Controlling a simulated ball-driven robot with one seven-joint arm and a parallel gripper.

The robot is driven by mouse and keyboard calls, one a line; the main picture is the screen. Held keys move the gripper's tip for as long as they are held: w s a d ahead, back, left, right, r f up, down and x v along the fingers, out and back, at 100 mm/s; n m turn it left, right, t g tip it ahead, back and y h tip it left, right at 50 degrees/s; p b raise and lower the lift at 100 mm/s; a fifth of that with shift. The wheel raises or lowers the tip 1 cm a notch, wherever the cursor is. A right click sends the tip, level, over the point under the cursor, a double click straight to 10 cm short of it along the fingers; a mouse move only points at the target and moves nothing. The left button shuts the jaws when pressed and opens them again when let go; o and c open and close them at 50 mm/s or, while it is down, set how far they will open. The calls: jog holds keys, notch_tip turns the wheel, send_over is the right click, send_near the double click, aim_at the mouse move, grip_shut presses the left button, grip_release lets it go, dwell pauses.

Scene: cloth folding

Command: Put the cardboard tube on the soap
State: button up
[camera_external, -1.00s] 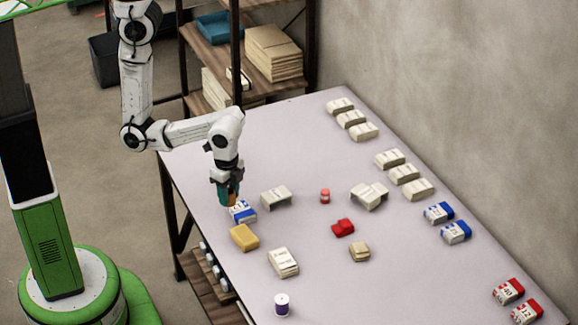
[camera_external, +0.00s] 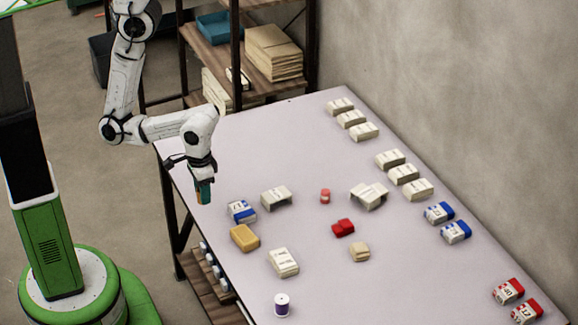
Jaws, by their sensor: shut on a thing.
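My gripper (camera_external: 203,191) is over the left edge of the table, pointing down. It is shut on a small brown thing, apparently the cardboard tube (camera_external: 204,199), which is mostly hidden by the teal fingers. A yellow-orange block (camera_external: 245,237), which looks like the soap, lies flat on the table near its left edge. It is below and to the right of my gripper in the picture, well apart from it. Nothing lies on top of the block.
A blue-and-white box (camera_external: 242,211) lies between my gripper and the yellow block. A pale box (camera_external: 276,197), another pale packet (camera_external: 283,262) and a purple spool (camera_external: 282,305) are nearby. Several boxes line the wall side. The table's far left part is clear.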

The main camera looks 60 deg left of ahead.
jog(key=w+d+f, duration=0.3)
jog(key=w, duration=0.2)
send_over(244, 234)
notch_tip(244, 234, down, 5)
jog(key=shift+s+f+p, duration=0.1)
jog(key=shift+f+p, duration=0.1)
jog(key=shift+p, duration=0.2)
jog(key=shift+f, duration=1.65)
jog(key=shift+f, duration=0.15)
jog(key=o, duration=1)
